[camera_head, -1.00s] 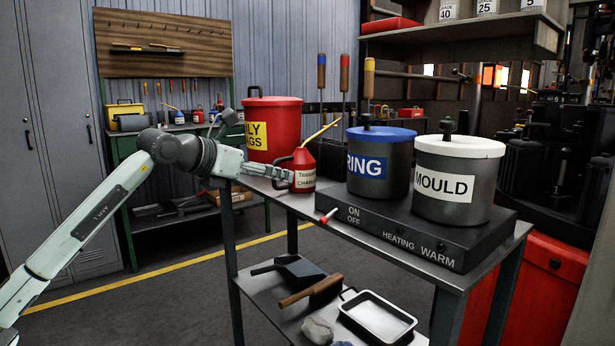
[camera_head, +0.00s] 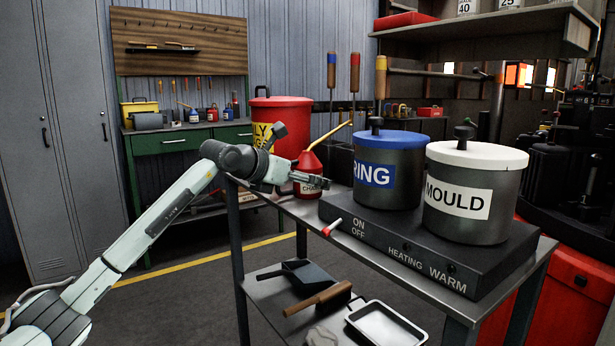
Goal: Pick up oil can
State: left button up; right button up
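The red oil can (camera_head: 308,163) with a long yellow spout stands on the metal table (camera_head: 286,207), at its far left end beside the heating unit. It looks upright, and its white label is partly covered. My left gripper (camera_head: 318,180) reaches in from the left, with its fingers across the front of the can's body. The view does not show whether the fingers are open, shut or touching the can. The can's handle is mostly hidden. My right gripper is not in view.
The heating unit (camera_head: 400,238) carries a blue-lidded pot (camera_head: 390,170) and a white-lidded pot (camera_head: 472,195), right of the can. A red lever (camera_head: 331,228) sticks out at its front. A red bin (camera_head: 283,115) stands behind. The lower shelf holds a metal tray (camera_head: 385,324) and tools.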

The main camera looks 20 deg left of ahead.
pick_arm(q)
jog(key=shift+w+d+f, duration=0.1)
jog(key=shift+w+d, duration=0.05)
jog(key=shift+w, duration=0.15)
jog(key=shift+c, duration=0.5)
jog(key=c, duration=0.9)
jog(key=shift+c, duration=1.3)
jog(key=shift+r, duration=0.2)
